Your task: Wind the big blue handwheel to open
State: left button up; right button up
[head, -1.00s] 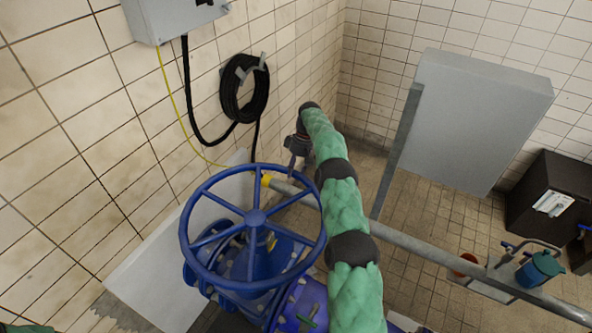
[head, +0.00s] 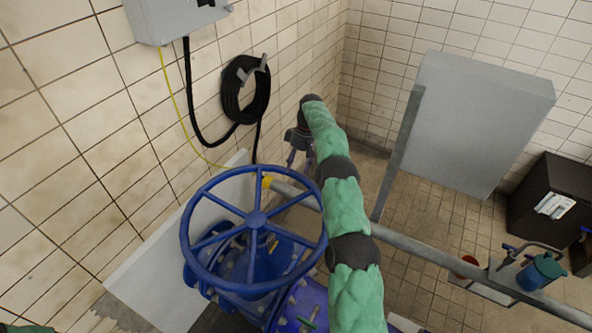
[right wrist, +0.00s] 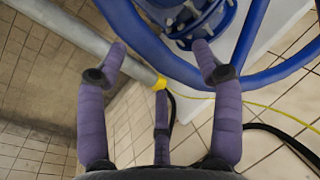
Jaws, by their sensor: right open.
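The big blue handwheel (head: 256,219) lies nearly flat on top of a blue valve at the bottom centre of the head view. Its spokes and rim are mostly clear to see. My right gripper (head: 300,160) hangs beyond the wheel's far rim, near the tiled wall, apart from the wheel and empty. In the right wrist view its purple fingers (right wrist: 160,60) are spread, with the blue wheel rim (right wrist: 152,55) showing ahead of and beyond the fingertips. My left gripper is out of view; only a bit of green sleeve shows at the lower left.
A grey pipe (head: 430,254) with a yellow collar (head: 266,182) runs behind the wheel to the lower right. A coiled black hose (head: 245,92) hangs on the left wall beneath a grey box (head: 172,18). A large grey panel (head: 475,120) stands at the right.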

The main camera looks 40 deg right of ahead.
notch_tip(320, 180, up, 7)
jog(key=shift+f, duration=0.2)
jog(key=shift+a, duration=0.1)
grip_shut()
jog(key=w+a+r+n+g+h+b, duration=0.1)
jog(key=a+n, duration=0.1)
jog(key=a, duration=0.9)
jog(key=s+a+n+h+b, duration=0.15)
jog(key=s+a, duration=0.35)
jog(key=a, duration=0.6)
jog(key=s+a+n+h+b, duration=0.1)
jog(key=s+a+n+h, duration=0.15)
jog(key=s+a, duration=0.55)
jog(key=s+a+f+n+h+b, duration=0.1)
jog(key=s+a+f+n, duration=0.15)
jog(key=s+a, duration=0.5)
jog(key=b+x, duration=0.1)
jog(key=x, duration=0.8)
jog(key=shift+s+f+n, duration=0.2)
jog(key=shift+f+n, duration=0.15)
jog(key=shift+n, duration=0.1)
